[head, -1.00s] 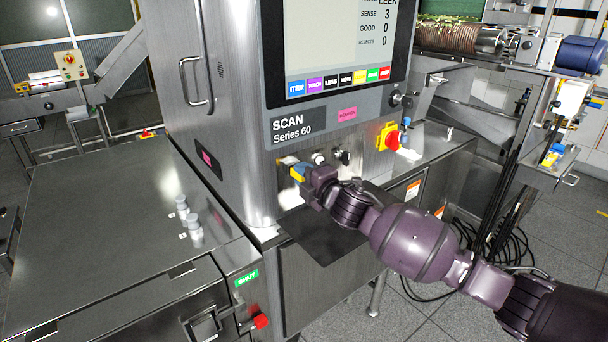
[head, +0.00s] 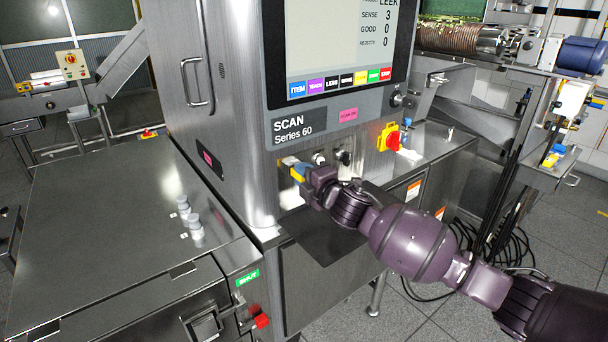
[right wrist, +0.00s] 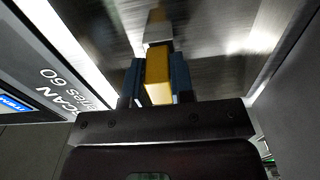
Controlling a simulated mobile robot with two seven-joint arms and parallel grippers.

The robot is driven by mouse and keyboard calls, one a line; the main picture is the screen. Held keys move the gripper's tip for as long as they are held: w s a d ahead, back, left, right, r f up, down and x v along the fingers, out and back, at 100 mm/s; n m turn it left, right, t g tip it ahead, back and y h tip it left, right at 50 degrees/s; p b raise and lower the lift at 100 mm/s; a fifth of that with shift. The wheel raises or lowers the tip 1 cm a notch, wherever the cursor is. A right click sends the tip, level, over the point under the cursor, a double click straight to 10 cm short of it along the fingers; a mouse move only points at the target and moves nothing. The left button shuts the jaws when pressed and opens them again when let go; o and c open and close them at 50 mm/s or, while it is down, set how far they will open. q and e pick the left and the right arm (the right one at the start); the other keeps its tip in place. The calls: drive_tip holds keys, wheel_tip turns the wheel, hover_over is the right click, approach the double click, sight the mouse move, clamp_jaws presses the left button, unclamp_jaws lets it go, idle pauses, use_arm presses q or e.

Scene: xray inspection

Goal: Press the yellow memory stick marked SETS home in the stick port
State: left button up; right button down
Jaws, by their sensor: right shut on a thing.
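The yellow memory stick (right wrist: 157,72) is between the two blue fingers of my right gripper (right wrist: 158,84), which is shut on it. Its far end meets a pale metal piece at the machine's face in the right wrist view. Whether it is fully seated cannot be told. In the head view, a bit of the yellow stick (head: 298,171) shows beside my right gripper (head: 304,173), at the front panel below the SCAN Series 60 label. The port is mostly hidden by the gripper and stick. The SETS marking is not readable. My left gripper is not in view.
The scan machine (head: 230,120) stands before me, with its screen (head: 335,40) above. Round connectors (head: 319,159) sit just right of my gripper. A red and yellow switch (head: 389,138) is further right. A steel cabinet top (head: 110,230) lies at left, mostly clear.

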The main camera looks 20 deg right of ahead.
idle(0.5)
idle(0.4)
idle(0.3)
drive_tip(key=shift+r, duration=0.1)
idle(0.4)
drive_tip(key=c, duration=1.3)
unclamp_jaws()
drive_tip(key=o, duration=0.4)
drive_tip(key=shift+w, duration=0.15)
